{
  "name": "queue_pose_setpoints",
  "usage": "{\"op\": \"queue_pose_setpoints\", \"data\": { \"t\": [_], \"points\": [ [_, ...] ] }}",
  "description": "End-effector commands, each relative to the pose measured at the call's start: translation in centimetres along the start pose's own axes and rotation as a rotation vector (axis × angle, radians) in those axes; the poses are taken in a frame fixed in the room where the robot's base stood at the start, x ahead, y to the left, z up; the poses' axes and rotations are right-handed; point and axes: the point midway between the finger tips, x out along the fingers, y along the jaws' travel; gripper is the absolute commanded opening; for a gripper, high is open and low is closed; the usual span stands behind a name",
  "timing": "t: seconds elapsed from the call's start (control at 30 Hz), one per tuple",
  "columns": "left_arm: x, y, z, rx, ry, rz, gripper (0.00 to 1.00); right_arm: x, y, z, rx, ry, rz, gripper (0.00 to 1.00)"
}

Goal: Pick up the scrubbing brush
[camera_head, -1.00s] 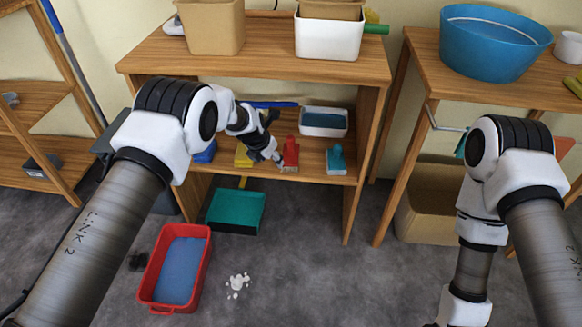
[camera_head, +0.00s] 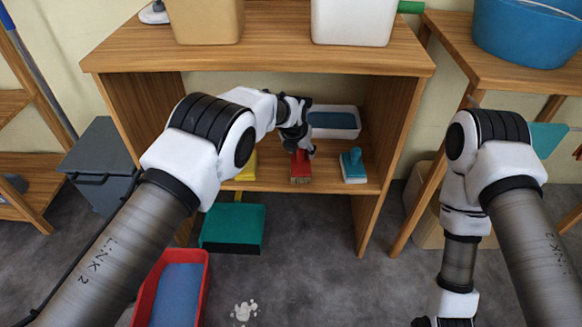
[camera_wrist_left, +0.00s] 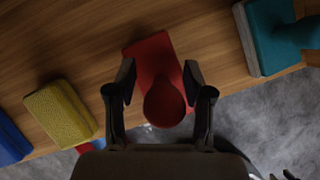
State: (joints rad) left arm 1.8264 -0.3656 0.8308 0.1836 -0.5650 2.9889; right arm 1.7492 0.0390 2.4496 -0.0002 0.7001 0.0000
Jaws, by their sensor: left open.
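A red scrubbing brush (camera_head: 300,171) with an upright handle stands on the lower shelf (camera_head: 330,184) of the wooden unit. A teal brush (camera_head: 352,172) of like shape stands to its right. My left gripper (camera_head: 303,152) reaches into the shelf and is at the red brush. In the left wrist view, its two fingers (camera_wrist_left: 159,78) are apart, one on each side of the red brush (camera_wrist_left: 152,50) and its round handle. I cannot tell whether they touch it. My right arm hangs at the right; its gripper fingers are out of the picture.
Yellow (camera_wrist_left: 60,110) and blue (camera_wrist_left: 10,137) sponges lie left of the brush. A white tub (camera_head: 333,111) stands behind. The upper shelf board (camera_head: 270,61) is above my left arm. A teal dustpan (camera_head: 232,240) and red basin (camera_head: 150,285) lie on the floor.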

Motion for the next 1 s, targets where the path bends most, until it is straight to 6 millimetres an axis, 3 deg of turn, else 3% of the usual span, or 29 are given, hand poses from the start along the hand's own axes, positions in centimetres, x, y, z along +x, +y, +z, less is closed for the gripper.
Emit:
{"op": "queue_pose_setpoints", "data": {
  "t": [0.2,0.33,0.37,0.77,1.0],
  "points": [
    [-0.1,-0.1,0.1,0.0,-0.001,0.0,0.48,-0.1,0.0,0.0,0.001,0.0,0.0,0.4],
    [-0.1,-0.1,0.1,0.0,-0.001,0.0,0.02,-0.1,0.0,0.0,0.001,0.0,0.0,0.4],
    [-0.1,-0.1,0.1,0.0,0.0,0.0,0.0,-0.1,0.0,0.0,0.001,0.0,0.0,0.4],
    [-0.2,0.0,0.1,0.0,-0.002,0.0,0.0,-0.2,0.0,0.0,0.001,0.0,0.0,0.4],
    [-2.2,0.0,1.0,0.001,-0.002,0.001,0.0,-1.6,0.0,0.0,0.001,0.0,0.0,0.4]
  ]
}}
